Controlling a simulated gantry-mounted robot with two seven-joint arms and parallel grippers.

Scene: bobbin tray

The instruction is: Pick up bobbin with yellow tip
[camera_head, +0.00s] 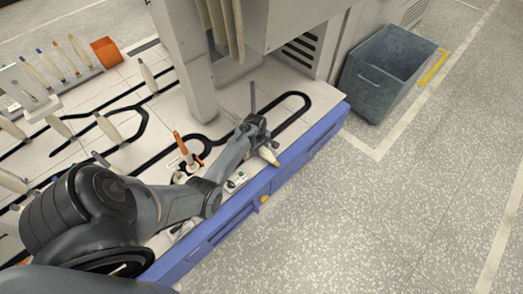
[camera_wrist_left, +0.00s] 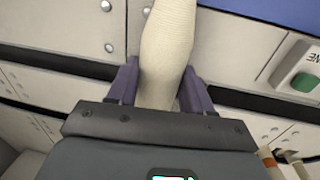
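The bobbin with the yellow tip (camera_head: 268,155) is cream-coloured and shows near the blue front edge of the conveyor table, its tip pointing down and to the right. My left gripper (camera_head: 258,138) is at its upper end and hides part of it. In the left wrist view the cream bobbin (camera_wrist_left: 167,45) lies between both fingers of the left gripper (camera_wrist_left: 160,90), with the fingers against its sides. Its tip is outside that view. My right gripper is not in view.
An orange-tipped bobbin (camera_head: 182,145) stands left of the gripper. More bobbins and an orange box (camera_head: 106,52) are at the far left. A grey pillar (camera_head: 188,70) rises behind the gripper. A grey bin (camera_head: 385,75) stands on the floor at right. A green button (camera_wrist_left: 304,82) shows nearby.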

